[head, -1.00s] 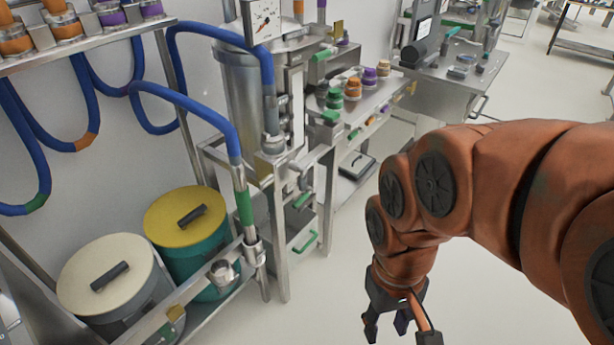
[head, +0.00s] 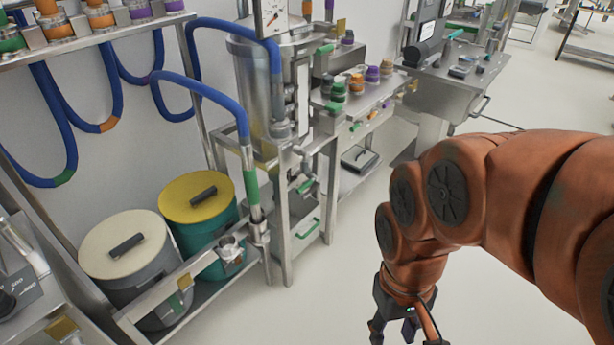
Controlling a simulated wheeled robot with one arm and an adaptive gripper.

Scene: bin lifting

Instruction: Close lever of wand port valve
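A blue hose ends in a metal wand with a green band (head: 251,187), standing upright in a metal holder (head: 259,232) on the rail of the low stand. Green handles show on the steel frame beside it, one higher (head: 306,185) and one lower (head: 307,228). I cannot tell which of these, if any, is the wand port valve's lever, or whether it is open. My gripper (head: 394,334) hangs at the bottom edge, right of the stand, with its fingers apart and nothing seen between them. Its tips are partly cut off.
Two lidded bins, one cream (head: 124,245) and one yellow-topped (head: 198,196), stand behind the low rail. A steel bench (head: 372,112) with coloured caps is behind the frame. A machine (head: 18,290) stands at lower left. The floor (head: 320,290) between stand and arm is clear.

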